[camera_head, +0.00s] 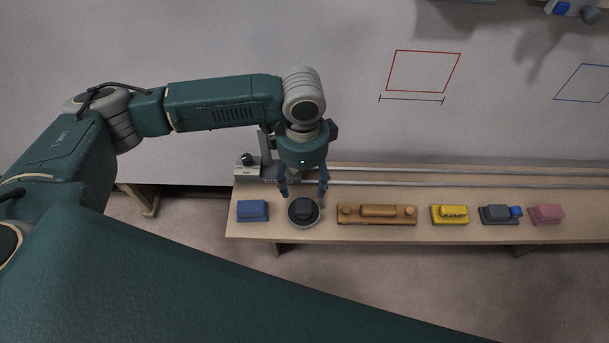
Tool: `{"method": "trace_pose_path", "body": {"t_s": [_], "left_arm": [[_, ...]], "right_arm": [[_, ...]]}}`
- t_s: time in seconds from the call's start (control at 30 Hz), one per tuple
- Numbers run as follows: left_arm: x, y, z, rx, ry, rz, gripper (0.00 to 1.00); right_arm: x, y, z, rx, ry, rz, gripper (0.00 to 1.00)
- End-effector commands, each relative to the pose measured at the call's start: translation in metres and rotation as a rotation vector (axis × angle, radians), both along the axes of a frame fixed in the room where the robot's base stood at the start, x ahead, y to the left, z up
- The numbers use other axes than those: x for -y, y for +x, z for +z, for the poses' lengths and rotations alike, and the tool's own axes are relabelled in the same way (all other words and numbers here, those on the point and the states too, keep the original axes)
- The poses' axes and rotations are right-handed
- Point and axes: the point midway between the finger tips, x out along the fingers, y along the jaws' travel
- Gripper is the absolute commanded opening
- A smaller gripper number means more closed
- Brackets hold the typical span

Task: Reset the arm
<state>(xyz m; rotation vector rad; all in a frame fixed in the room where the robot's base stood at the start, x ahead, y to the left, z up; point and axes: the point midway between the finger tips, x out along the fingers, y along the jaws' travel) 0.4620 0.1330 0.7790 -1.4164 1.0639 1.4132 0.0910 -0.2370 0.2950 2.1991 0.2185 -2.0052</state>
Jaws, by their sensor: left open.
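My left arm comes in from the left and bends down over the bench. My left gripper (304,195) is open, with its fingers pointing down just above a round dark object (305,211) on the bench. I see nothing held between the fingers. Whether the fingertips touch the round object cannot be told from this angle. My right gripper is not in view.
A wooden bench (375,231) carries a blue block (252,210), a brown piece (378,213), a yellow piece (449,214), a grey piece with a blue end (497,214) and a pink block (547,213). Rails (430,184) run along its back. Open floor lies in front.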

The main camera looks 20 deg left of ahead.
Motion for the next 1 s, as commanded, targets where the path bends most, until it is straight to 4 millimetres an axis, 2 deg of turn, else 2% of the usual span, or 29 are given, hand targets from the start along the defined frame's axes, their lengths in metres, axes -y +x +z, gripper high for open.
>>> {"method": "trace_pose_path", "body": {"t_s": [0.27,0.37,0.47,0.6,0.73,0.87,0.97,1.0], "left_arm": [[0.001,-0.001,-0.001,0.000,-0.002,-0.001,0.62],[0.014,-0.009,-0.007,0.001,-0.027,-0.013,0.62],[0.044,-0.026,-0.016,0.012,-0.090,-0.031,0.62],[0.097,-0.054,-0.022,0.050,-0.232,-0.006,0.62],[0.128,-0.072,-0.019,0.092,-0.358,0.092,0.62],[0.133,-0.082,-0.015,0.133,-0.449,0.259,0.62],[0.117,-0.089,-0.017,0.161,-0.478,0.424,0.62],[0.106,-0.092,-0.020,0.170,-0.478,0.495,0.62]], "right_arm": [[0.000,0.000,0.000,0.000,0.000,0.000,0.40],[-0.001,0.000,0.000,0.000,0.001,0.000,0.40],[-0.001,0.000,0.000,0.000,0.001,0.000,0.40],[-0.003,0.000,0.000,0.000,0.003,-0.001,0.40],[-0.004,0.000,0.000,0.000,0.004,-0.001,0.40],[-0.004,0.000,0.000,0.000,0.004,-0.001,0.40],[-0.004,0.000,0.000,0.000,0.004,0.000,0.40],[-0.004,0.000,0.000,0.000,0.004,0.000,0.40]]}}
